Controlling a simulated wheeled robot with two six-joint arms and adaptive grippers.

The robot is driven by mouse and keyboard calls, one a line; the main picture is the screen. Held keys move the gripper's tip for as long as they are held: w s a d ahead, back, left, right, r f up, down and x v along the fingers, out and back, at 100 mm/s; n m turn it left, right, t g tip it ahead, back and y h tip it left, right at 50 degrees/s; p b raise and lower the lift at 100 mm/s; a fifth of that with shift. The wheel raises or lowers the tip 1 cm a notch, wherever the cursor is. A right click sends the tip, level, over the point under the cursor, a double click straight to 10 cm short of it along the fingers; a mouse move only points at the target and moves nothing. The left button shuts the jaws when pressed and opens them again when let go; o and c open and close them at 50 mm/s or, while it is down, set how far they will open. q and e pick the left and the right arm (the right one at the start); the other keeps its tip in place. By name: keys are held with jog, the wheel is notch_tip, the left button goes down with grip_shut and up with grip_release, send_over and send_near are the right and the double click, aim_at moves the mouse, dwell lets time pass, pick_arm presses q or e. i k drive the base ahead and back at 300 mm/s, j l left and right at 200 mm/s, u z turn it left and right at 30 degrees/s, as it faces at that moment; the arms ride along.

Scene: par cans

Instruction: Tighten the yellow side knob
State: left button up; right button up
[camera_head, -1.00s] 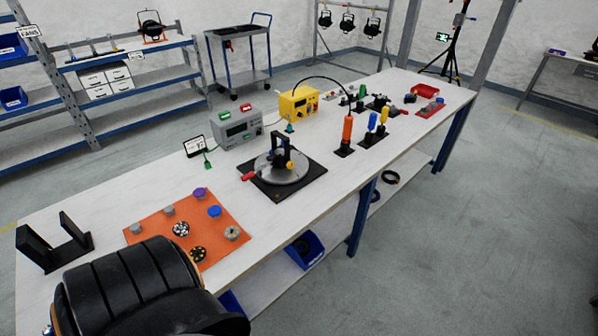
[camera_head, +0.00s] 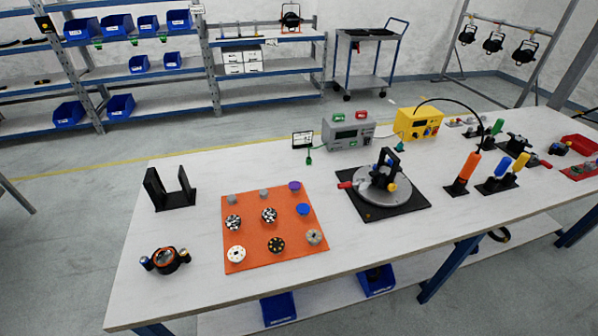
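A round grey plate (camera_head: 384,188) sits on a black square base with a black upright bracket (camera_head: 384,170) on it. A small yellow knob (camera_head: 392,187) shows at the lower side of the bracket. A red handle (camera_head: 346,185) sticks out at the plate's left. At the table's front left lies a small black ring-shaped fixture (camera_head: 166,261) with an orange inside and a knob on each side; their colours are too small to tell surely. Neither gripper is in view.
An orange mat (camera_head: 255,255) with several knobs and discs lies left of the plate. A black U-shaped stand (camera_head: 172,197) is at the table's left. A grey box (camera_head: 347,132), a yellow box (camera_head: 418,122) and upright screwdrivers (camera_head: 465,168) stand behind and right.

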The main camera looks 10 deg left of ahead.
aim_at(391, 187)
jog(key=i+l+u, duration=0.15)
jog(key=l+u, duration=0.25)
jog(key=l, duration=0.15)
jog(key=i+l+u, duration=0.1)
jog(key=l+u, duration=0.3)
jog(key=l, duration=0.2)
jog(key=l+u, duration=0.4)
jog(key=l, duration=0.2)
jog(key=k+l+u, duration=0.15)
jog(key=l+u, duration=0.25)
jog(key=l, duration=0.2)
jog(key=k+l+u, duration=0.15)
jog(key=l+u, duration=0.3)
jog(key=k+l, duration=0.15)
jog(key=l, duration=0.2)
jog(key=k+l, duration=0.15)
jog(key=l, duration=0.25)
jog(key=k+l, duration=0.1)
jog(key=l, duration=0.25)
jog(key=k+l, duration=0.15)
jog(key=l, duration=0.2)
jog(key=k+l, duration=0.15)
jog(key=l, duration=0.2)
